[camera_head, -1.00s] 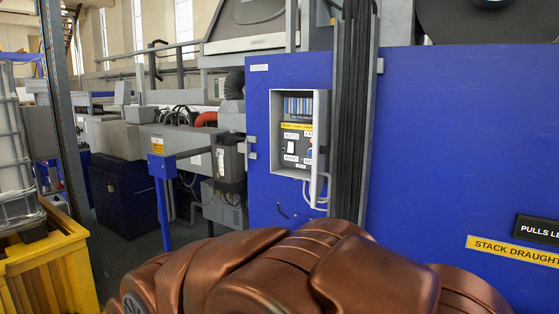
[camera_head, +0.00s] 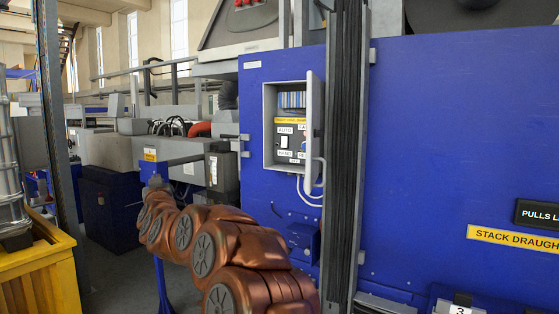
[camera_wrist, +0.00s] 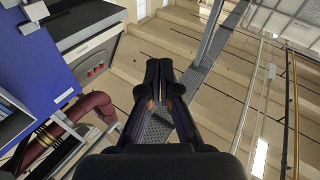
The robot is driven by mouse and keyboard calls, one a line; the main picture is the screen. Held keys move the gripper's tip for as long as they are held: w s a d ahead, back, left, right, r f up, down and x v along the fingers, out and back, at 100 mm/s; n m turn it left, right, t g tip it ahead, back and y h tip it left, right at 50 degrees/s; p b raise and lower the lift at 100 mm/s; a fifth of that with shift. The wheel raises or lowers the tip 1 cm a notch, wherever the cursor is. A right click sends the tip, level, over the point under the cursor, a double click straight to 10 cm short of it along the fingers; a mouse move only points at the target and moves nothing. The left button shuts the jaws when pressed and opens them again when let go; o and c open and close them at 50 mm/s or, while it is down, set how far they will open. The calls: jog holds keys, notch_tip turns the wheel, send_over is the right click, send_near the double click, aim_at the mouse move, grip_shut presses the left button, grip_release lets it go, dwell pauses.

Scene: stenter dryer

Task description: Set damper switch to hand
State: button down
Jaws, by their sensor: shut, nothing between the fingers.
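The damper switch (camera_head: 284,141) is a small white rocker on a dark plate inside an open grey box on the blue panel. A label above it reads AUTO (camera_head: 285,130); the label below it (camera_head: 285,153) is too small to read surely. The grey box (camera_head: 268,128) has its door (camera_head: 315,120) swung open on the right side. My copper arm reaches away to the left, below the box. My gripper (camera_wrist: 166,66) shows in the wrist view with its fingers together and empty, well apart from the switch. The switch does not show in the wrist view.
Grey cables (camera_head: 314,190) hang below the box. A dark vertical cable run (camera_head: 345,150) stands just right of the door. A blue post with a yellow label (camera_head: 150,155) and a yellow crate (camera_head: 45,265) are at left. The air before the box is clear.

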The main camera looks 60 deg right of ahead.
jog(key=s+d+m+g+h+b, duration=0.2)
jog(key=s+d+m+g+h, duration=0.4)
jog(key=d, duration=0.6)
jog(key=s+d+m+g+h+b, duration=0.1)
jog(key=s+d+m+g+h, duration=0.5)
jog(key=s+d+g+h, duration=0.3)
jog(key=s+d+g, duration=0.1)
jog(key=s+d, duration=0.2)
jog(key=shift+d+r+m+g+h+b, duration=0.15)
jog(key=shift+m+g+h+b, duration=0.15)
jog(key=shift+m+b, duration=0.1)
jog(key=shift+s, duration=0.1)
jog(key=p, duration=0.3)
send_near(284, 143)
jog(key=shift+r, duration=2.25)
jog(key=shift+d+f+p, duration=0.15)
jog(key=shift+d+p, duration=0.5)
jog(key=shift+d, duration=1.35)
jog(key=shift+d+f, duration=0.15)
jog(key=shift+d, duration=0.25)
